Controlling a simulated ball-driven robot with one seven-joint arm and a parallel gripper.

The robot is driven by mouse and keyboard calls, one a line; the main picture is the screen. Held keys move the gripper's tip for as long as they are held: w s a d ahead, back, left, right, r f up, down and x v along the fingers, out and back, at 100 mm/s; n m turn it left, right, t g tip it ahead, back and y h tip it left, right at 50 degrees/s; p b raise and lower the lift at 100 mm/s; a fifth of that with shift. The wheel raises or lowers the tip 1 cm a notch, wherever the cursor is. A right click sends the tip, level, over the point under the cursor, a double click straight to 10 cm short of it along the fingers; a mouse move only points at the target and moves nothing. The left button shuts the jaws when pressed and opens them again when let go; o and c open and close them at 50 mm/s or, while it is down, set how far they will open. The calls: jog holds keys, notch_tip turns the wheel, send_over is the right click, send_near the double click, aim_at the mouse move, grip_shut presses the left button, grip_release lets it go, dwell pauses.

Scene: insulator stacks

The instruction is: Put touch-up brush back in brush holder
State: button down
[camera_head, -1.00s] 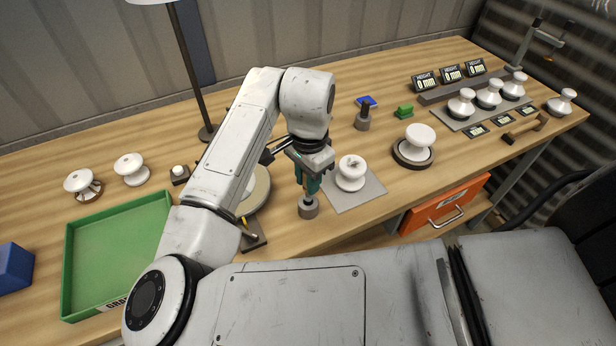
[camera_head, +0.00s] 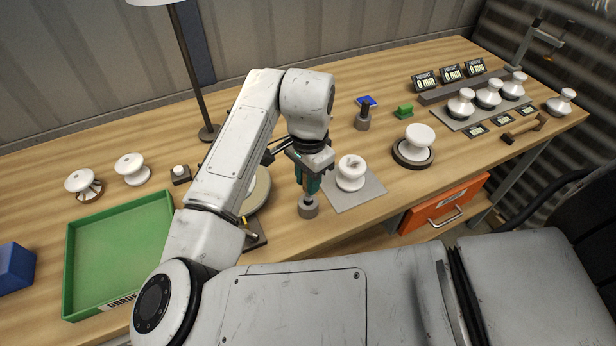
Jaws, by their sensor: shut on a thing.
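My gripper (camera_head: 309,180), with green fingers, points down near the front edge of the bench. It is shut on the touch-up brush, which is mostly hidden between the fingers. A short grey cylinder (camera_head: 308,209), which looks like the brush holder, stands directly below the fingertips. The brush's lower end appears to meet the cylinder's top; how deep it sits cannot be told. A second grey cylinder (camera_head: 362,123) with a dark upright piece in it stands farther back, to the right.
A white insulator (camera_head: 351,172) on a grey mat (camera_head: 368,190) stands close to the right of my gripper. A round turntable (camera_head: 260,190) is close to the left, partly behind my arm. A green tray (camera_head: 120,240) lies at left. Another insulator (camera_head: 418,138) stands at right.

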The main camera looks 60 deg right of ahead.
jog(key=shift+f+b, duration=1.75)
jog(key=shift+f, duration=0.8)
jog(key=c, duration=0.8)
grip_release()
jog(key=shift+c, duration=0.2)
jog(key=shift+r, duration=0.1)
notch_tip(320, 180, up, 11)
jog(key=shift+f+b, duration=0.15)
jog(key=shift+b, duration=0.2)
